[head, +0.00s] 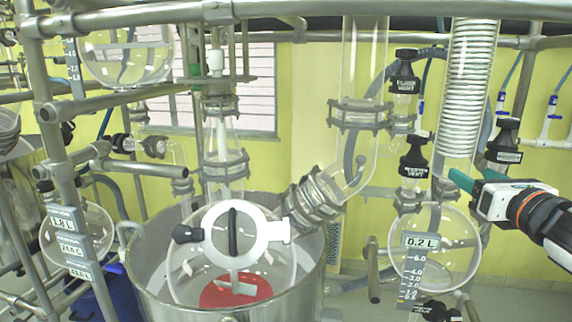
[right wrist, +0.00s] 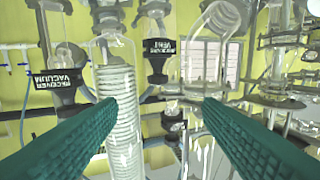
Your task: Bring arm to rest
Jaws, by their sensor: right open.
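My right gripper (head: 474,173) is at the right of the head view, its arm coming in from the right edge. Its teal fingers point left toward the glass coil column. In the right wrist view the two fingers (right wrist: 160,104) are spread wide with nothing held between them. Beyond them, the coil column (right wrist: 122,85) and the black receiver vent valve (right wrist: 158,55) show in the gap. The black receiver vacuum valve (head: 503,142) is just above the gripper in the head view. Whether the fingers touch any glass cannot be told. My left gripper is not in view.
The receiver flask (head: 435,245) hangs below and left of the gripper. The flask vent valve (head: 404,72) and receiver vent valve (head: 414,157) stand left of the coil column (head: 468,85). A large reactor vessel (head: 160,305) fills the lower middle. Metal frame pipes (head: 120,17) surround the glassware.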

